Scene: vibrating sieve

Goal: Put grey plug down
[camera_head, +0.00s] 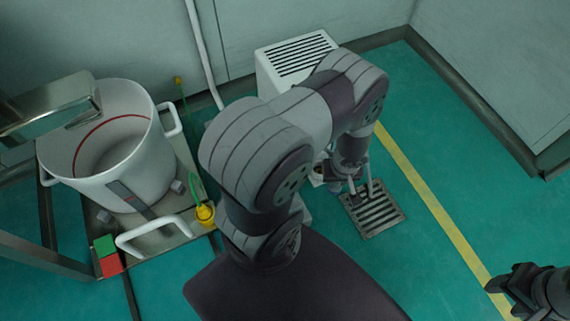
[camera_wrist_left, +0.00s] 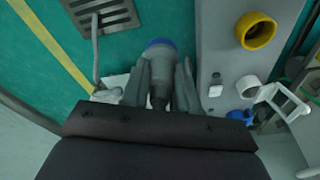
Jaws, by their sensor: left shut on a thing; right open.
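My left gripper (camera_head: 352,188) reaches down beside the floor drain grate, in front of the white vented box. In the left wrist view its two fingers (camera_wrist_left: 161,85) are closed around the grey plug (camera_wrist_left: 160,66), whose far end has a blue rim. A grey cable-like piece runs near it on the left. In the head view the plug is mostly hidden by my arm and gripper, and I cannot tell whether it touches anything below. My right gripper (camera_head: 510,287) is open at the lower right edge, over the floor, with no object seen in it.
The drain grate (camera_head: 372,209) lies in the green floor beside a yellow line. The white vented box (camera_head: 297,62) stands behind. A large white pot (camera_head: 110,150) sits on a metal stand at left. A yellow ring (camera_wrist_left: 257,30) and a white ring (camera_wrist_left: 247,86) sit by a grey panel.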

